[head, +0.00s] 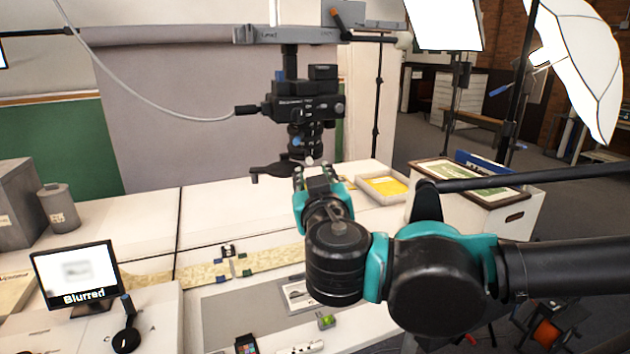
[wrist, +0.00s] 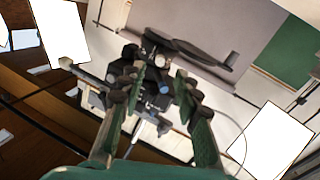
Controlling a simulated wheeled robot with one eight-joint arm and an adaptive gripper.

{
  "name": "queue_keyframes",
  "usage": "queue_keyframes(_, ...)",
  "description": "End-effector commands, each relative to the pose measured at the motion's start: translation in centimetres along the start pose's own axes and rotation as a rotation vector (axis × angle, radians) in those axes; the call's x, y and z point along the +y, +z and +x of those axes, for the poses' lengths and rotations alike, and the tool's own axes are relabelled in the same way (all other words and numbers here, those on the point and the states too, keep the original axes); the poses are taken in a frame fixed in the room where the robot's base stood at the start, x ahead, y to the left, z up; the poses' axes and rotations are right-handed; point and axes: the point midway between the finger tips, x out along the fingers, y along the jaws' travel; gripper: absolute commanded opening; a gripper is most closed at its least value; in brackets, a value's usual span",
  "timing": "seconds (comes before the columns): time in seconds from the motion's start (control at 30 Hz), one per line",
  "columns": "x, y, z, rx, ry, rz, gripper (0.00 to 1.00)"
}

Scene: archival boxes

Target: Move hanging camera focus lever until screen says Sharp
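The black camera (head: 305,105) hangs lens-down from a grey overhead arm. Its dark focus lever (head: 268,172) sticks out to the left below the lens. In the wrist view the camera body (wrist: 152,72) shows between and beyond my fingers, and the lever (wrist: 205,52) reaches to the upper right. My gripper (head: 318,174) is just below and right of the lever. Its fingers are apart and nothing is held in the wrist view (wrist: 158,88). I cannot tell whether a finger touches the lens or lever. The screen (head: 75,275) at lower left reads "Blurred".
A white table holds a long yellowed strip (head: 190,272), a yellow-lined tray (head: 382,187) and a grey mat (head: 225,312). Archival boxes (head: 470,205) stand at right. A cable (head: 150,100) runs to the camera. Umbrella lights (head: 585,70) stand behind.

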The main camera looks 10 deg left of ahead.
Motion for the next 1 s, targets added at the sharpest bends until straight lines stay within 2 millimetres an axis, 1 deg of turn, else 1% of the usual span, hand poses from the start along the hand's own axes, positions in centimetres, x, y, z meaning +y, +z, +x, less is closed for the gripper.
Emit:
queue_keyframes(0.1,-0.2,-0.1,-1.2,0.001,-0.005,0.000,0.33)
queue_keyframes(0.33,-0.1,0.0,-2.5,0.000,-0.002,0.000,0.33)
queue_keyframes(1.0,0.0,0.0,-2.7,0.000,0.000,0.000,0.33)
